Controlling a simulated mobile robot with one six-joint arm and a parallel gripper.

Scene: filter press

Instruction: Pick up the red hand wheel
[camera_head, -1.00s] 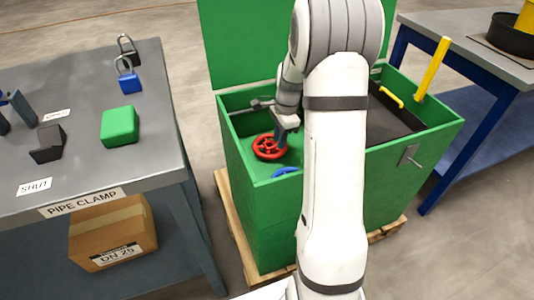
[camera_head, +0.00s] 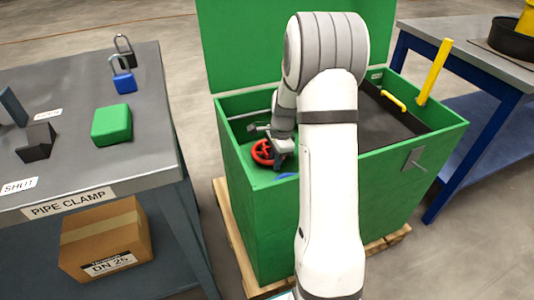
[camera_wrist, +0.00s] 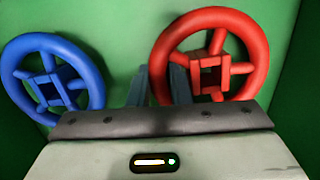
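The red hand wheel (camera_wrist: 257,62) lies on the green floor inside the left part of the green box, beside a blue hand wheel (camera_wrist: 94,72). In the head view the red hand wheel (camera_head: 262,153) is partly hidden by my gripper (camera_head: 280,150). In the wrist view my gripper (camera_wrist: 160,85) is open, with a small gap between its fingers. The left side of the red rim shows in the gap between them. I cannot tell whether either finger touches it. The blue hand wheel is mostly hidden in the head view.
The box (camera_head: 350,215) has high walls close around the wheels and a raised green lid (camera_head: 240,45) behind. A dark panel (camera_head: 385,120) fills its right part. A grey table (camera_head: 60,180) with padlocks and a green block (camera_head: 112,124) stands left; another bench (camera_head: 470,45) stands right.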

